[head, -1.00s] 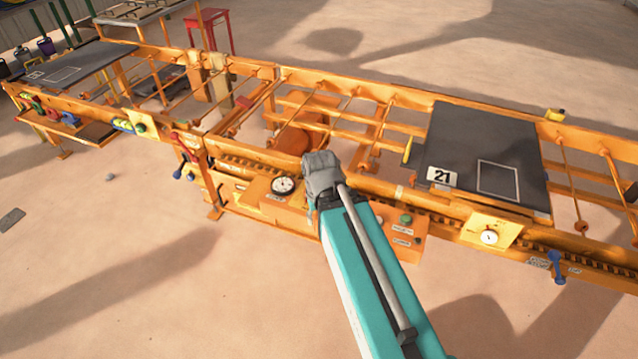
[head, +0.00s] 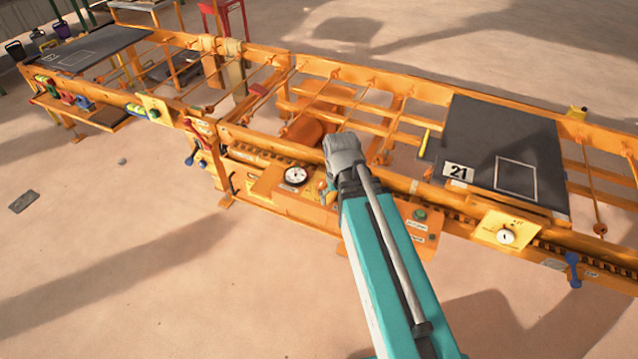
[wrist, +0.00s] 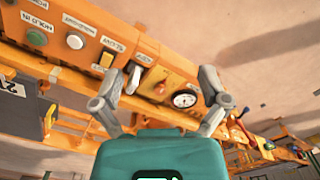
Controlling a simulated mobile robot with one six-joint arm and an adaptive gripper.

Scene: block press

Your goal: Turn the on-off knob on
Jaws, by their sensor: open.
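My gripper (wrist: 158,82) is open and empty in the wrist view, its two grey fingers spread in front of the orange control panel (wrist: 115,32). The labels there are too small to read, so I cannot tell for sure which is the on-off knob. No finger visibly touches a control. In the head view my grey wrist is over the machine's front and my arm covers part of the panel (head: 398,226).
A round gauge (wrist: 185,99), a green button (wrist: 37,37) and a white button (wrist: 75,41) are on the panel. In the head view, a yellow plate with a white dial (head: 505,236) is further right. A dark plate marked 21 (head: 535,140) lies on the orange frame.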

